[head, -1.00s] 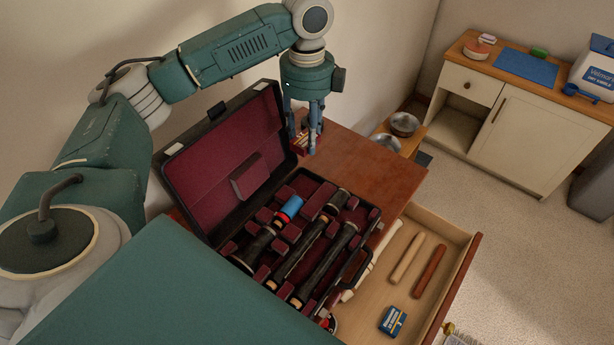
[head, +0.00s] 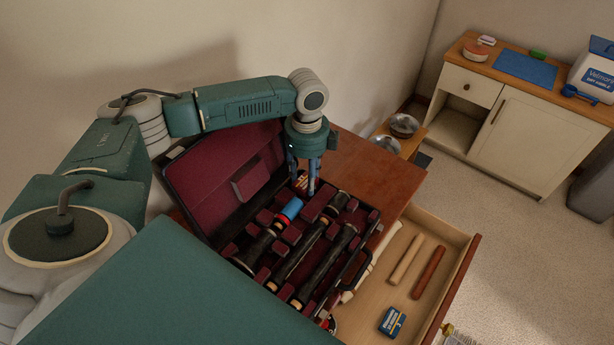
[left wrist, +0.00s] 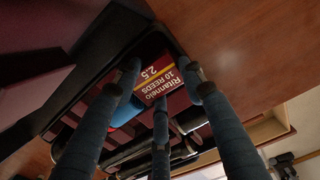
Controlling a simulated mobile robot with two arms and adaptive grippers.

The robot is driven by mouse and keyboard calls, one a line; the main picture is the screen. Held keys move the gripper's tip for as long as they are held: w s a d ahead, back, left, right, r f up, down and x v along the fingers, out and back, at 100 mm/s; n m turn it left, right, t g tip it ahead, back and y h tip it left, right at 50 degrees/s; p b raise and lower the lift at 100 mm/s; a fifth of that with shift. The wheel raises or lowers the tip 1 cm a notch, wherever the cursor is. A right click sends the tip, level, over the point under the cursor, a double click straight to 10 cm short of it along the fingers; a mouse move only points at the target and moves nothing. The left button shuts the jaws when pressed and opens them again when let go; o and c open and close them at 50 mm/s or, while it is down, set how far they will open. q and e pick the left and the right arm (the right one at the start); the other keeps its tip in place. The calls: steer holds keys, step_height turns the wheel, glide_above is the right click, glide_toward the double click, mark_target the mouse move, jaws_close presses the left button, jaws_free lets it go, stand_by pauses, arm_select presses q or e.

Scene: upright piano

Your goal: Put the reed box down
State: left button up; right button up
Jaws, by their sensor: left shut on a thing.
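My left gripper (head: 307,185) points down at the far end of the open instrument case (head: 371,219). My right gripper is not in view.
The case lid (head: 226,176) stands open on the left. Dark instrument joints (head: 325,262) and a blue cylinder (head: 290,208) fill the case. Bare wooden top (head: 370,170) lies beyond it. An open drawer (head: 455,285) on the right holds two sticks and a blue box (head: 392,321).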

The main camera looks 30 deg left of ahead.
arm_select(q)
steer(key=shift+s+f, duration=0.15)
steer(key=shift+f, duration=0.15)
steer(key=shift+s+d+f, duration=0.1)
steer(key=shift+s+f, duration=0.15)
steer(key=shift+f, duration=0.1)
steer(key=o, duration=1.1)
steer(key=shift+f, duration=0.1)
steer(key=shift+w+f, duration=0.15)
steer(key=shift+w, duration=0.05)
steer(key=shift+w+r, duration=0.1)
steer(key=shift+r, duration=0.1)
steer(key=shift+w+a+r, duration=0.1)
steer(key=shift+a+r, duration=0.1)
steer(key=shift+r, duration=0.35)
step_height(320, 180, up, 12)
steer(key=shift+d+r+b, duration=0.1)
steer(key=shift+r+b, duration=0.05)
steer(key=shift+b, duration=0.35)
